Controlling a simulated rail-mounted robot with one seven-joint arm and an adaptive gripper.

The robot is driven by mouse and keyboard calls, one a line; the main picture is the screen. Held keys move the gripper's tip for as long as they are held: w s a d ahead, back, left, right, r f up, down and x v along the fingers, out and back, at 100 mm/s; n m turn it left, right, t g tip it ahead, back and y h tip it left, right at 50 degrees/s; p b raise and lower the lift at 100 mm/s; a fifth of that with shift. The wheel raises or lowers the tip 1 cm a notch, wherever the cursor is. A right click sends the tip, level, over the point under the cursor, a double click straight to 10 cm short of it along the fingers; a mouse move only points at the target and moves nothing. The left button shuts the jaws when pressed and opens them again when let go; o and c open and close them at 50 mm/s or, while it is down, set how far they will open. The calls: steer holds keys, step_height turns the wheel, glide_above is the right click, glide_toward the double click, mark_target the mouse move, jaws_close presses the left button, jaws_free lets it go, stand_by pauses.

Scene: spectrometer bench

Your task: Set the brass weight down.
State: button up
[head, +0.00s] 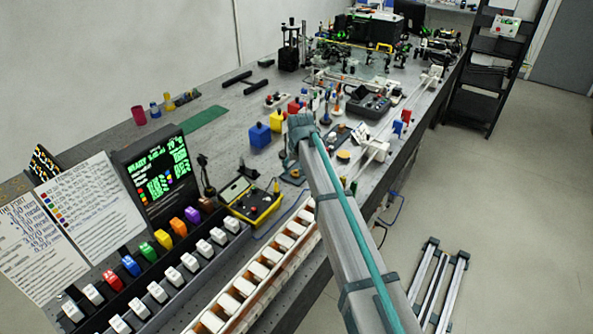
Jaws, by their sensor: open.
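My arm reaches from the lower right over the bench. My gripper (293,174) is at its far end, low over the bench and partly hidden by the arm; its fingers are not clear. It is open, and I see nothing held in it. A small gold-yellow upright piece (277,187) stands just left of it, beside the yellow meter. I cannot tell whether this is the brass weight, or whether the weight is hidden behind my arm.
A yellow meter (252,201) and a blue block (260,135) stand left of the arm. A row of white blocks (243,287) lines the front. Crowded optics fill the far end.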

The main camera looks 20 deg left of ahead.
steer(key=b+v, duration=0.2)
steer(key=v, duration=0.8)
steer(key=shift+s+r, duration=0.2)
steer(key=shift+r, duration=0.1)
steer(key=shift+d, duration=0.1)
